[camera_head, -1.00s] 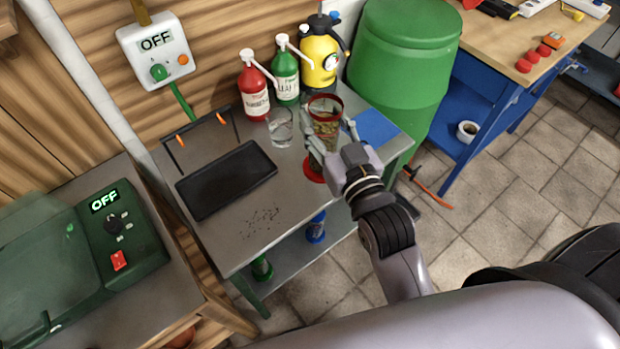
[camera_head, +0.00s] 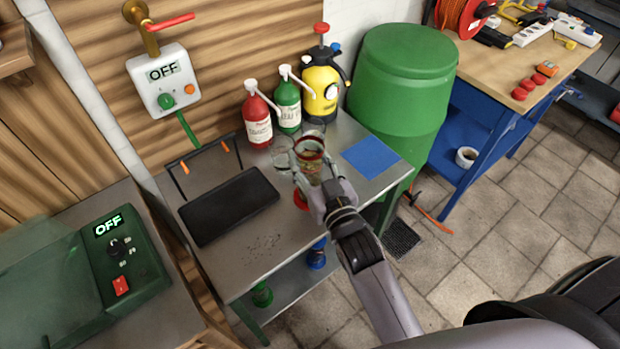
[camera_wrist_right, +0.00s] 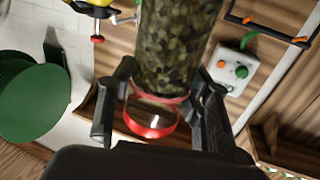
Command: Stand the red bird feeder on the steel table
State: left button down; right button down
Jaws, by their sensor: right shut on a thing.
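The red bird feeder (camera_head: 311,152) is a clear tube of seeds with a red rim and a red base. My right gripper (camera_head: 309,183) is shut around it, and the feeder looks roughly upright over the steel table (camera_head: 318,228). The gripper hides much of the tube; I cannot tell whether the base touches the tabletop. In the right wrist view the seed-filled tube (camera_wrist_right: 175,45) stands between both fingers, with a red ring near the fingertips. My left gripper is not in view.
Clear glasses (camera_head: 281,152) stand just behind the feeder. Red (camera_head: 257,120) and green (camera_head: 287,107) pump bottles and a yellow sprayer (camera_head: 321,88) line the back. A black tray (camera_head: 228,207) lies left, a blue mat (camera_head: 371,157) right. Scattered seeds lie at the front.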

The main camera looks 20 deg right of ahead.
aim_at(310, 180)
jog(key=shift+f, duration=3.1)
jog(key=shift+f, duration=0.15)
jog(key=c, duration=0.8)
grip_release()
jog(key=shift+c, duration=0.2)
